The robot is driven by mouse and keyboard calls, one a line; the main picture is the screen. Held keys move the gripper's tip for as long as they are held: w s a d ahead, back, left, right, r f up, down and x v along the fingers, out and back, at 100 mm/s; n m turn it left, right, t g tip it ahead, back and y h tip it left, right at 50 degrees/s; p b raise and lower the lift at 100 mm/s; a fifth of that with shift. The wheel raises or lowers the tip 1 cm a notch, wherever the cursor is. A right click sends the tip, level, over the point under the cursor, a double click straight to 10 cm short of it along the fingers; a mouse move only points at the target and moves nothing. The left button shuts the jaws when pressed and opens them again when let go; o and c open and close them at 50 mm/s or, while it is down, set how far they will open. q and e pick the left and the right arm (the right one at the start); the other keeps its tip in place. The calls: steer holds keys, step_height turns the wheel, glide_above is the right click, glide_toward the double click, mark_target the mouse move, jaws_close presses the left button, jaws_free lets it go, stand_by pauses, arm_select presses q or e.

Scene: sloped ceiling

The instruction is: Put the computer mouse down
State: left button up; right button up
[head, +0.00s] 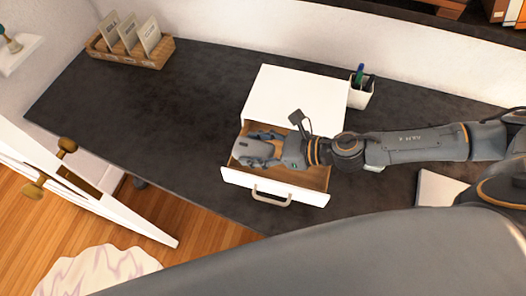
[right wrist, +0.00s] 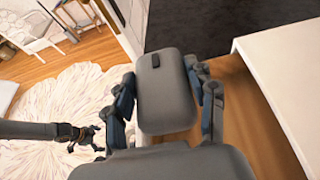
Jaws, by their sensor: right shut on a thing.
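A grey computer mouse (head: 247,148) with a dark scroll wheel is held between the fingers of my right gripper (head: 256,149). It also shows large in the right wrist view (right wrist: 166,95), with a finger on each side. The mouse is over the open drawer (head: 311,197) of a small white drawer unit (head: 297,94) on the desk. I cannot tell how far it is above the drawer's wooden bottom. An arm end that looks like my left gripper (right wrist: 85,138) shows small in the right wrist view; its fingers are unclear.
The dark desk (head: 150,115) is largely clear left of the drawer unit. A white pen cup (head: 360,93) stands beside the unit. A white door (head: 95,185) stands near the desk's left edge.

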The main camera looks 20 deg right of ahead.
mark_target(261, 147)
steer(key=w+f, duration=0.1)
steer(key=f, duration=0.1)
steer(key=w+d+f+b, duration=0.2)
steer(key=f, duration=0.1)
steer(key=shift+d+f, duration=0.25)
steer(key=shift+f, duration=0.05)
steer(key=shift+w+d+f, duration=0.1)
steer(key=shift+w+f, duration=0.05)
steer(key=shift+f, duration=1.35)
arm_select(q)
steer(key=f, duration=0.3)
steer(key=shift+s, duration=0.25)
steer(key=shift+f, duration=0.1)
arm_select(e)
steer(key=shift+f, duration=0.2)
steer(key=o, duration=1.2)
